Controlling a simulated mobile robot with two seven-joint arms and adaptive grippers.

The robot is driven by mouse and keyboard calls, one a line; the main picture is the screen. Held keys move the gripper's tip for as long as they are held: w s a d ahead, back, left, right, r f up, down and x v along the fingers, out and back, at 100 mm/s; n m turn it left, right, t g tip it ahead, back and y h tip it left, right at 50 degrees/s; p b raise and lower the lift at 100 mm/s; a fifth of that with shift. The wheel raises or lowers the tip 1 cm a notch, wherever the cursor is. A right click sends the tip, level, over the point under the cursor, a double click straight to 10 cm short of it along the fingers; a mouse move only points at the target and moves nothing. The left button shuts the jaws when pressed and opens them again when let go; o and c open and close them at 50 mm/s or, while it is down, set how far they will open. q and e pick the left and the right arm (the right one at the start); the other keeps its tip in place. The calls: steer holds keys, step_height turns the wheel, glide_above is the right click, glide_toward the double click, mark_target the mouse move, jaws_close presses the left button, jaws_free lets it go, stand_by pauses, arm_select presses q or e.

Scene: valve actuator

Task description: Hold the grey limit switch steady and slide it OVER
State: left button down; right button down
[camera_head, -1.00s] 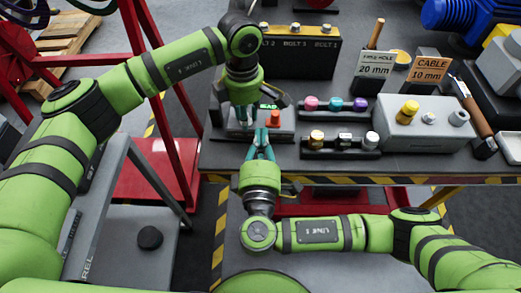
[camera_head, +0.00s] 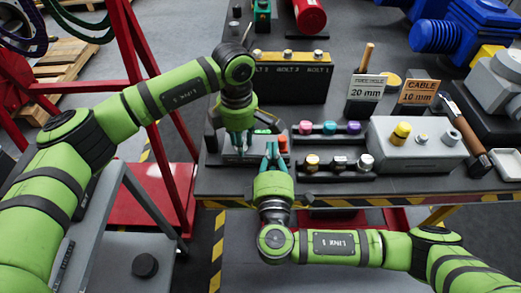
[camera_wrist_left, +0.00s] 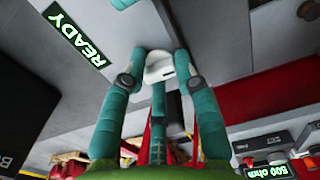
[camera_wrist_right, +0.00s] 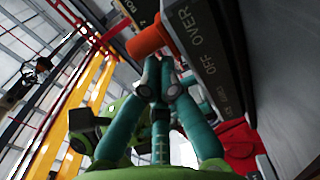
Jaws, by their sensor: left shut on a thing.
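My left gripper (camera_head: 238,143) points down over the dark grey box with the green READY display (camera_head: 262,131). In the left wrist view it is shut on a pale grey piece (camera_wrist_left: 158,66), which appears to be the limit switch. The READY label (camera_wrist_left: 75,38) lies beside it. My right gripper (camera_head: 271,152) is at the box's front right, its fingertips together. An orange-red slider knob (camera_head: 282,143) is just beyond the tips. In the right wrist view the knob (camera_wrist_right: 148,40) stands by the OVER lettering (camera_wrist_right: 180,18); whether the tips touch it is unclear.
Racks of coloured caps (camera_head: 330,128) and round fittings (camera_head: 338,164) stand close to the right. A grey box with a yellow knob (camera_head: 420,150) is farther right. The black bolt rack (camera_head: 290,80) is behind. The striped table edge (camera_head: 340,202) is in front.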

arm_select(q)
steer(key=shift+s+a+f, duration=0.1)
steer(key=shift+s+f, duration=0.1)
steer(key=shift+f, duration=0.1)
arm_select(e)
steer(key=shift+d, duration=0.15)
steer(key=s, duration=1)
arm_select(q)
steer(key=c, duration=0.9)
jaws_free()
steer(key=shift+o, duration=0.2)
steer(key=shift+r, duration=0.1)
steer(key=shift+w+r, duration=0.1)
steer(key=shift+w, duration=0.05)
